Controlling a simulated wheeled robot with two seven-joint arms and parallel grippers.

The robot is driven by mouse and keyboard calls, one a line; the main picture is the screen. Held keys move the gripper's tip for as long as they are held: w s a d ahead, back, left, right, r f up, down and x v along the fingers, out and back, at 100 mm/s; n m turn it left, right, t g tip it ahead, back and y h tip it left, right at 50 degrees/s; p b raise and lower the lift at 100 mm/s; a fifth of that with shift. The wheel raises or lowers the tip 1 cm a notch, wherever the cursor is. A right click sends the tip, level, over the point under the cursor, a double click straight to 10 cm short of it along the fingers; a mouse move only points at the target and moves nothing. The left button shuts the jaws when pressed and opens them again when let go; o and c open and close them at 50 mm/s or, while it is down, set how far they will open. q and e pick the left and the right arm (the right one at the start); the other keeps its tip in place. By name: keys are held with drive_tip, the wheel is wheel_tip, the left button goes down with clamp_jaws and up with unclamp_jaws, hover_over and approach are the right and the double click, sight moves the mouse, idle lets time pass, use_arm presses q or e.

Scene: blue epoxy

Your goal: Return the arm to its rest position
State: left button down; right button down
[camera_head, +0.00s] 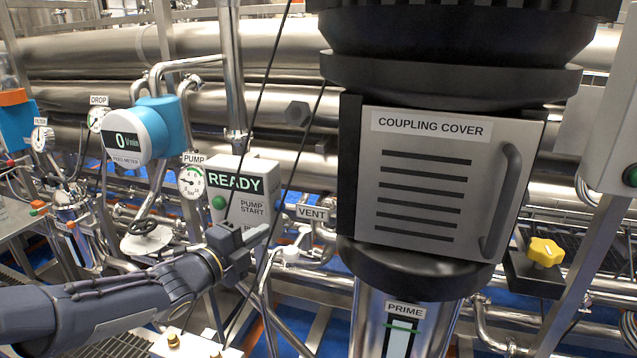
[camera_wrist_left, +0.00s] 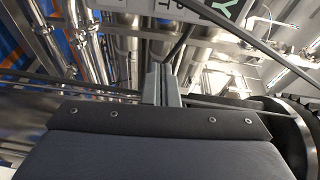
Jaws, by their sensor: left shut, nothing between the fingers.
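My left arm comes in from the lower left in the head view. Its gripper (camera_head: 257,236) is shut and empty, in front of the lower part of the grey pump control box (camera_head: 262,172). That box carries a READY display and a green PUMP START button (camera_head: 219,202); its lower labels are partly hidden by the gripper. In the left wrist view the fingers (camera_wrist_left: 162,82) are together, with pipes beyond them and part of the box's lettering upside down at the top. I cannot tell whether the gripper touches the box. My right gripper is not in view.
A large black pump housing with a closed coupling cover (camera_head: 440,185) stands right of the gripper. A yellow knob (camera_head: 545,252) is farther right. The flow meter (camera_head: 140,135) reads 0. Thin black cables (camera_head: 297,150) run close by the gripper. Steel pipes fill the background.

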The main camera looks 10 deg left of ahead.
use_arm(q)
drive_tip(key=s+a+f+n+g+y, duration=0.3)
drive_tip(key=s+a+n+y, duration=0.5)
drive_tip(key=s+n, duration=0.6)
drive_tip(key=s+d+f+n+g+h, duration=0.1)
drive_tip(key=s+d+f+n+g, duration=0.1)
drive_tip(key=s+f+n, duration=0.3)
drive_tip(key=s+d+f+n+g+h, duration=0.1)
drive_tip(key=s+d+n+g, duration=0.15)
drive_tip(key=s, duration=0.45)
drive_tip(key=s+d+f+n+g+h, duration=0.2)
drive_tip(key=s+d+n+g, duration=0.1)
drive_tip(key=s, duration=0.4)
wheel_tip(320, 180, up, 13)
drive_tip(key=p, duration=1.3)
drive_tip(key=shift+w+a+y, duration=0.15)
drive_tip(key=shift+w+y, duration=0.05)
drive_tip(key=shift+y, duration=0.1)
